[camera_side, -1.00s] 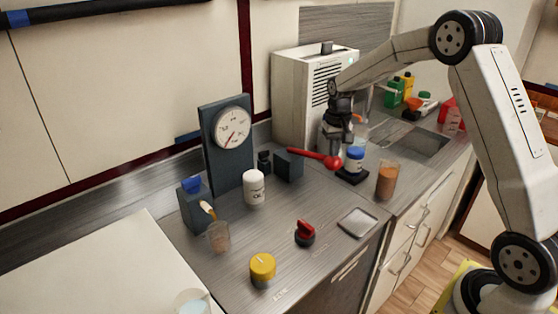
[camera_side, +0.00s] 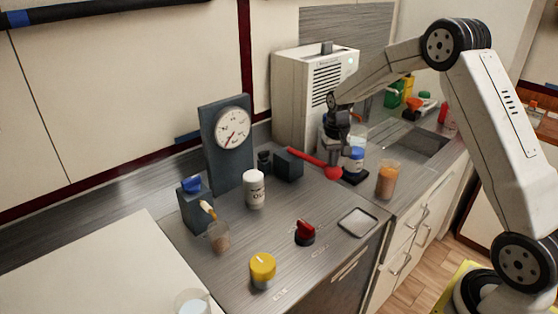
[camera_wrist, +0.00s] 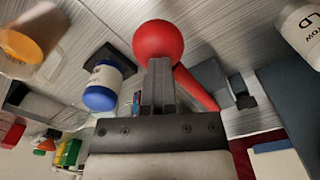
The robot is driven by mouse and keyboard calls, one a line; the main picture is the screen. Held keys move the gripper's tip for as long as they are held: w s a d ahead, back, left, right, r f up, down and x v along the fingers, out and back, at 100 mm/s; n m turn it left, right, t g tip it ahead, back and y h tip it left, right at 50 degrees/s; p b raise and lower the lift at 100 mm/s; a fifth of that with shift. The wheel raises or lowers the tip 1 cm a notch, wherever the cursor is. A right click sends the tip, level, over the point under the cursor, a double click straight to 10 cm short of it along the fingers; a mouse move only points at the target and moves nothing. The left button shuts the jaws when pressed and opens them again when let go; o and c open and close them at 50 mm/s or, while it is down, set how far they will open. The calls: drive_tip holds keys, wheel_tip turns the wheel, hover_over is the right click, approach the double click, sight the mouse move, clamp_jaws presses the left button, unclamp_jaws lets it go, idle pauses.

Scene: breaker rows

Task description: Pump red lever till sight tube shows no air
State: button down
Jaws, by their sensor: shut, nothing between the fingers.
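The red lever (camera_side: 310,158) reaches out from a dark block (camera_side: 288,165) and ends in a red ball, sloping down toward the ball. My gripper (camera_side: 335,158) is shut and empty, with its fingertips just above or on the ball. In the wrist view, my gripper (camera_wrist: 160,85) has its closed fingers right at the red ball of the lever (camera_wrist: 158,42); contact cannot be told for sure. A short amber-and-white tube (camera_side: 207,210) sticks out of a blue-capped dark block (camera_side: 193,207), over a beaker (camera_side: 219,237). Whether this is the sight tube, and any air in it, cannot be made out.
A dial gauge (camera_side: 232,128) stands on a dark panel behind. The counter front is partly clear.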

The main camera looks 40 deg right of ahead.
sight(332, 169)
drive_tip(key=shift+f, duration=1.9)
drive_tip(key=shift+r, duration=4.4)
drive_tip(key=shift+f, duration=0.2)
